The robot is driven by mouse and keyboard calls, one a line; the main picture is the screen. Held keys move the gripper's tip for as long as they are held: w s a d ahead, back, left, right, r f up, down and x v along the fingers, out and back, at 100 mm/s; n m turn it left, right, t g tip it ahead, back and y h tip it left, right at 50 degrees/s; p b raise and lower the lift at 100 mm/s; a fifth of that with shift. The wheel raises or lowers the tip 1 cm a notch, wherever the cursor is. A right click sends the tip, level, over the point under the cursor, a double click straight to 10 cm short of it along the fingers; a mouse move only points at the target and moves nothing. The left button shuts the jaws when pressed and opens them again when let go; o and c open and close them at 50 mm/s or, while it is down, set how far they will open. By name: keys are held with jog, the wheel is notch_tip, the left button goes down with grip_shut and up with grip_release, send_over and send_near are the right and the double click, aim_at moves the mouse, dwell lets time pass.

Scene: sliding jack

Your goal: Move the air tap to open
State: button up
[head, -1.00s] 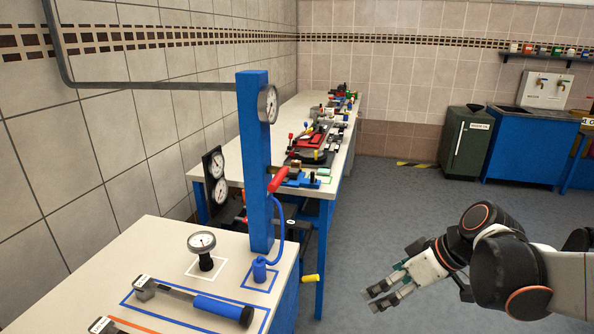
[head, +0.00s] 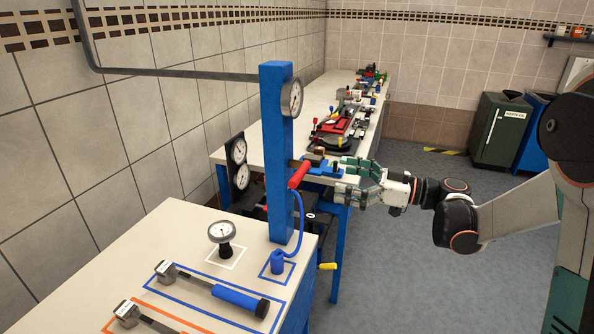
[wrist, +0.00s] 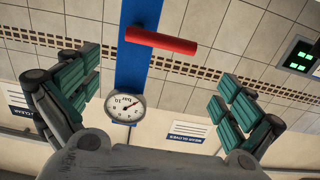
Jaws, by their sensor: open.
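The air tap's red lever (head: 299,175) is mounted on the side of the blue post (head: 277,140) and slants up to the right. A blue hose (head: 299,222) runs down below it. In the wrist view the red lever (wrist: 160,41) lies nearly level across the blue post, above a round gauge (wrist: 125,107) that appears upside down. My gripper (head: 343,178) is open and empty, just right of the lever in the head view. In the wrist view its green-padded fingers (wrist: 157,90) stand wide apart, with the lever ahead between and above them, apparently untouched.
The near bench (head: 190,215) holds a small gauge (head: 222,236) and blue-handled tool (head: 235,299). A yellow handle (head: 327,266) juts from its side. A long bench (head: 240,152) with tools stands behind the post. Open floor (head: 400,270) lies right.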

aim_at(301, 170)
jog(key=b+x, duration=0.2)
jog(key=x, duration=0.9)
jog(key=shift+w+a+f, duration=0.1)
jog(key=shift+a, duration=0.1)
jog(key=c, duration=1.2)
